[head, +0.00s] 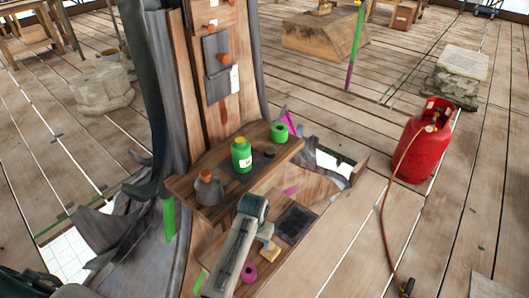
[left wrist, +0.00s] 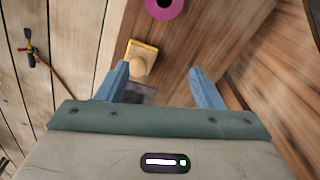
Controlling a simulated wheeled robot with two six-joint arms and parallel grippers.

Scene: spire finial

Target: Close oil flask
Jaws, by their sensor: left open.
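A green bottle (head: 241,157) with a white label and a yellow-orange top stands upright on the wooden shelf. A smaller grey flask (head: 209,191) with an orange-brown top stands at the shelf's left end. I cannot tell for sure which is the oil flask. My left gripper (left wrist: 161,84) is open and empty, over the lower board in front of the shelf. My right gripper is not in view.
A magenta ring (head: 249,272) lies near the yellow block. A green ring (head: 279,133) and a small dark piece share the shelf (head: 190,188) with the bottles. A red gas cylinder (head: 424,140) with a hose stands on the plank floor at right. A tall wooden post rises behind the shelf.

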